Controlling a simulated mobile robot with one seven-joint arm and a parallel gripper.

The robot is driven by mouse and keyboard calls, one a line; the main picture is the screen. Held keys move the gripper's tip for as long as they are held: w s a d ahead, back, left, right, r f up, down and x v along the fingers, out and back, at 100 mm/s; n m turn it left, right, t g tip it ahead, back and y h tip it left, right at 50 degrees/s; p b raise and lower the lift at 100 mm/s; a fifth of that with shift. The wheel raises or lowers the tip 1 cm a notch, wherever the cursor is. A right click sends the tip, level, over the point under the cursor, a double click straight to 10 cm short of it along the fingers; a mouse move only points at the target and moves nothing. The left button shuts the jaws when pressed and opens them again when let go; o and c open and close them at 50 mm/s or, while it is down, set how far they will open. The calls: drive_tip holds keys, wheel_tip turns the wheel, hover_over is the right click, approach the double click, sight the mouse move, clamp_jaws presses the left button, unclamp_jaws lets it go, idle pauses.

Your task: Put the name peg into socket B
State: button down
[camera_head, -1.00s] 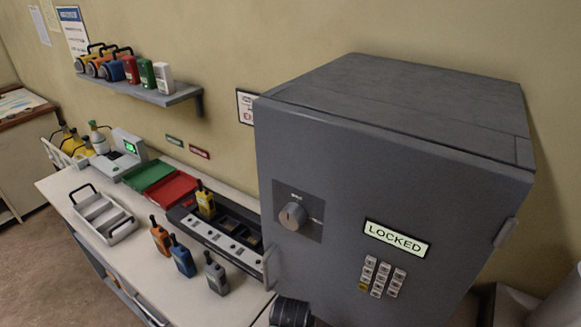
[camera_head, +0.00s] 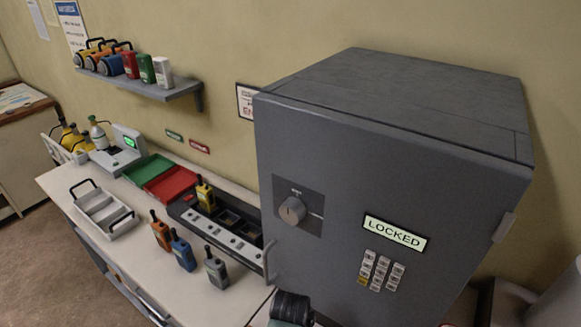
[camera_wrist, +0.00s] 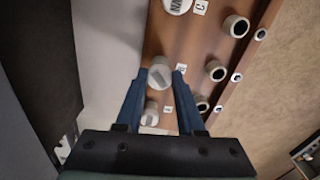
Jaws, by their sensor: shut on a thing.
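In the wrist view, my gripper (camera_wrist: 161,72) has its two blue fingers on either side of a pale round peg (camera_wrist: 160,76), shut on it. Lettering on its top is too faint to read, so I cannot tell whether it is the name peg. Another pale peg (camera_wrist: 177,5) with dark lettering, partly cut off, stands farther up the brown board (camera_wrist: 190,42). A third pale peg (camera_wrist: 151,113) is just below the held one. Small white labels sit beside the pegs; which one marks socket B is unclear. I cannot tell whether the held peg is seated or lifted.
Several round, dark-holed sockets (camera_wrist: 215,70) run along the board's right side. In the head view, a grey safe (camera_head: 400,170) reading LOCKED stands at the right. Radios (camera_head: 182,252) and a charger rack (camera_head: 225,232) stand on the desk (camera_head: 150,265) to its left.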

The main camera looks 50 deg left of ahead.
drive_tip(key=shift+f, duration=0.55)
idle(0.9)
drive_tip(key=shift+c, duration=2.2)
unclamp_jaws()
wheel_tip(320, 180, up, 6)
drive_tip(key=p, duration=0.6)
